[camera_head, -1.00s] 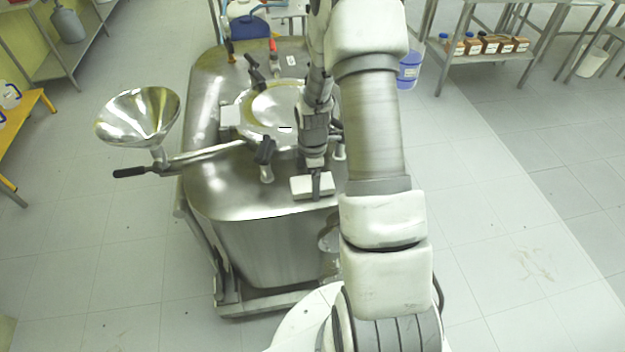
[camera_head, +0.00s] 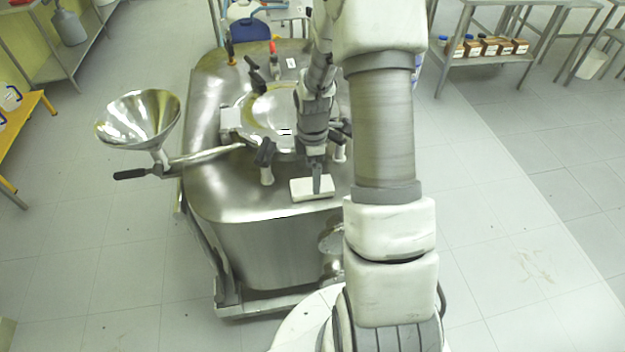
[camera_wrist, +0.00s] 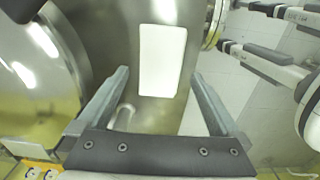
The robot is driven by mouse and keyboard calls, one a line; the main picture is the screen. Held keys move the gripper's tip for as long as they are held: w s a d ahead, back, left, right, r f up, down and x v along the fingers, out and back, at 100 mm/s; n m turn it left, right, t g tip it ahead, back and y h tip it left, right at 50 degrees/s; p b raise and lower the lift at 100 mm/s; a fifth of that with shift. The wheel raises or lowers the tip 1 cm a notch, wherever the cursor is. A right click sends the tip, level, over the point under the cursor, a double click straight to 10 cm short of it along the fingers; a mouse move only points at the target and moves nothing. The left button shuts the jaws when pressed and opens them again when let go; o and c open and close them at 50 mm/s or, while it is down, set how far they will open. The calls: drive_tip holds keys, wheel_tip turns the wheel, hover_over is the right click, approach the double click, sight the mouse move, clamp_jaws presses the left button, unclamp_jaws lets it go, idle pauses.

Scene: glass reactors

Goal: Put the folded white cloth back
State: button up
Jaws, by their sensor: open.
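The folded white cloth (camera_head: 306,190) lies flat on the front part of the steel vessel's top (camera_head: 240,200). In the wrist view the cloth (camera_wrist: 162,60) is a white rectangle ahead of and roughly between my fingers. My gripper (camera_head: 316,190) points down at the cloth in the head view and overlaps it there. In the wrist view my gripper (camera_wrist: 158,82) is open, with one finger on each side and nothing between them. Whether the fingertips touch the cloth cannot be told.
A round lid (camera_head: 272,115) with black-handled clamps (camera_head: 266,152) sits just behind the cloth. A steel funnel (camera_head: 138,120) on a side arm stands at the left. Floor at right is clear.

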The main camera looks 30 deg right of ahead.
drive_tip(key=s+a+r+m+t+h, duration=0.1)
drive_tip(key=s+a+r+m, duration=0.2)
drive_tip(key=r, duration=0.8)
drive_tip(key=s+a+r+m+t, duration=0.1)
drive_tip(key=s+a+r+m, duration=0.2)
drive_tip(key=r, duration=0.8)
drive_tip(key=s+a+r+m+t, duration=0.1)
drive_tip(key=s+a+r+m, duration=0.2)
drive_tip(key=s, duration=0.3)
drive_tip(key=s+a+r+m+t+y, duration=0.1)
drive_tip(key=s+a+r+m+t, duration=0.1)
drive_tip(key=s+a+r+m, duration=0.1)
drive_tip(key=shift+s+a+r+m+t, duration=0.3)
drive_tip(key=shift+s+r+m, duration=0.55)
drive_tip(key=shift+s+m, duration=0.8)
